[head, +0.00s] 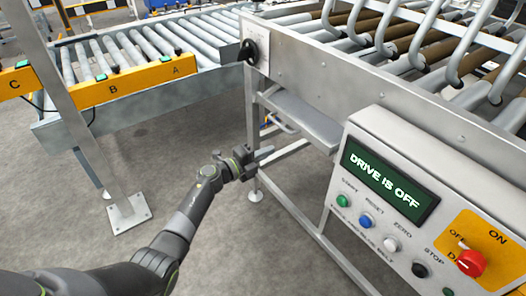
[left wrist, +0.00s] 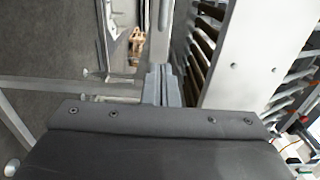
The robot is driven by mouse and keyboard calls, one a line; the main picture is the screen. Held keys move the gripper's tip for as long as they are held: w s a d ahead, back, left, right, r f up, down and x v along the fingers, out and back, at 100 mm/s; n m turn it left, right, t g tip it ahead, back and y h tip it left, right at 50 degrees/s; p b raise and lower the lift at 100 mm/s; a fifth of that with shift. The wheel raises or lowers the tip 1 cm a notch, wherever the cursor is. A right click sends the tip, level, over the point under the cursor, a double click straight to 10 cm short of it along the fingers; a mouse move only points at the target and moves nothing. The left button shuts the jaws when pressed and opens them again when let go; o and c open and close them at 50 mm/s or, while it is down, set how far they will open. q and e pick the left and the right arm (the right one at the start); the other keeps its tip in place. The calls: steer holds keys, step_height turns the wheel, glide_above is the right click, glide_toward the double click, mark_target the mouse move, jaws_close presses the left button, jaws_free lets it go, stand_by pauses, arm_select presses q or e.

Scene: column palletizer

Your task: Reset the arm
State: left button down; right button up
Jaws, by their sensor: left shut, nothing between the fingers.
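My left arm comes in from the lower left in the head view. Its gripper (head: 262,156) is in the open space left of the control panel, in front of the machine's frame. The left gripper also shows in the left wrist view (left wrist: 162,72), with its fingers together and nothing held. My right gripper is not in either view.
The control panel (head: 368,138) has a screen reading "DRIVE IS OFF", several buttons and a red rotary switch (head: 471,262). The palletizer's metal frame (head: 330,80) with rollers stands behind. A roller conveyor (head: 150,110) with a yellow lettered strip is at the left. Grey floor lies between.

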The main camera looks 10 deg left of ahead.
arm_select(q)
steer(key=s+a+f+n+t+y, duration=0.1)
steer(key=s+a+f+n+y, duration=0.5)
steer(key=f, duration=0.3)
steer(key=s+a+f+n+y, duration=0.5)
steer(key=s+a+f+n, duration=0.15)
steer(key=f+n, duration=0.3)
steer(key=s+a+f+n+g+y, duration=0.1)
steer(key=s+a+f+n+g, duration=0.15)
steer(key=s+f, duration=0.4)
steer(key=s+a+f+n+g+y, duration=0.2)
steer(key=s+f+n+g, duration=0.1)
steer(key=s+f, duration=0.4)
steer(key=s+d+f+n+g+h, duration=0.1)
steer(key=s+f+n+g, duration=0.25)
steer(key=s, duration=0.95)
steer(key=s+d+f+n+g, duration=0.15)
steer(key=s+f+g, duration=0.3)
steer(key=s, duration=0.85)
steer(key=s+r+p, duration=0.6)
steer(key=s+p, duration=0.3)
steer(key=p, duration=0.5)
steer(key=shift+a+r+n, duration=0.2)
steer(key=shift+a+n, duration=0.1)
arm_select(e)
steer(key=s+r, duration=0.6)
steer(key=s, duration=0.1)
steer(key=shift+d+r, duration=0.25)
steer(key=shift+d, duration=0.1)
